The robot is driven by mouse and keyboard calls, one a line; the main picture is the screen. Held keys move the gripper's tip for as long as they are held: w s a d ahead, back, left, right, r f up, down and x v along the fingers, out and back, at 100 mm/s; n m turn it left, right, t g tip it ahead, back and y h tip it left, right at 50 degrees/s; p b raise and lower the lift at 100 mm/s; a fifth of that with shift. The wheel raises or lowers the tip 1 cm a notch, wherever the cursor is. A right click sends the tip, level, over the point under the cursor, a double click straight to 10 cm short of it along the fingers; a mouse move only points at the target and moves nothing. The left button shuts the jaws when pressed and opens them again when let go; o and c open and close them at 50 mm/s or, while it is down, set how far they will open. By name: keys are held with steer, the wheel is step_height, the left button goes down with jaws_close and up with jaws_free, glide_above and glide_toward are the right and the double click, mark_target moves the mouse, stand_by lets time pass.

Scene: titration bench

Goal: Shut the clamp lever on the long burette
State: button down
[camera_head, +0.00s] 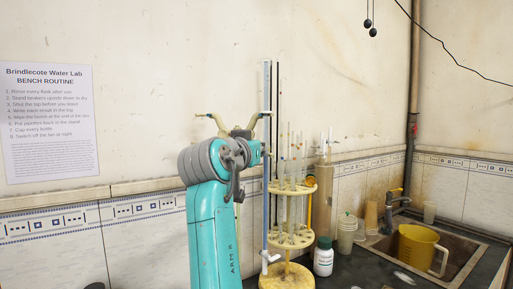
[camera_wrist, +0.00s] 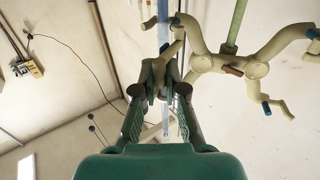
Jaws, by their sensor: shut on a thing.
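The long burette (camera_head: 267,90) stands upright in the head view, blue-tinted, with a white stopcock near its bottom. It shows as a blue strip in the wrist view (camera_wrist: 163,35). The cream clamp (camera_head: 240,132) has curved arms; in the wrist view its body (camera_wrist: 230,64) sits on a pale green rod. My gripper (camera_wrist: 160,80) is shut at the clamp's burette side, on a cream piece that looks like the clamp lever (camera_wrist: 172,49). The fingertips hide part of the lever, so its exact angle is unclear. In the head view my arm hides most of the gripper.
A round yellowish pipette stand (camera_head: 291,238) with several glass pipettes is close to the right of the burette. The wall is close behind.

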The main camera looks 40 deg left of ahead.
steer(key=shift+w+d+n+g+y, duration=0.3)
steer(key=shift+w+n+g+y, duration=0.55)
steer(key=shift+n+g+y, duration=1.55)
steer(key=shift+w+d+n+g+y, duration=0.25)
steer(key=shift+w+n+g+y, duration=0.65)
steer(key=shift+n+g+y, duration=1.5)
steer(key=shift+w+d+n+g+y, duration=0.3)
steer(key=shift+w+n+g+y, duration=0.55)
steer(key=shift+n+g+y, duration=1.5)
steer(key=shift+m+g+h, duration=0.25)
steer(key=shift+g, duration=0.1)
steer(key=shift+f, duration=0.1)
steer(key=c, duration=1.2)
jaws_free()
steer(key=shift+a, duration=0.1)
steer(key=d, duration=0.4)
steer(key=s+d, duration=0.1)
steer(key=d, duration=0.7)
steer(key=shift+s, duration=0.3)
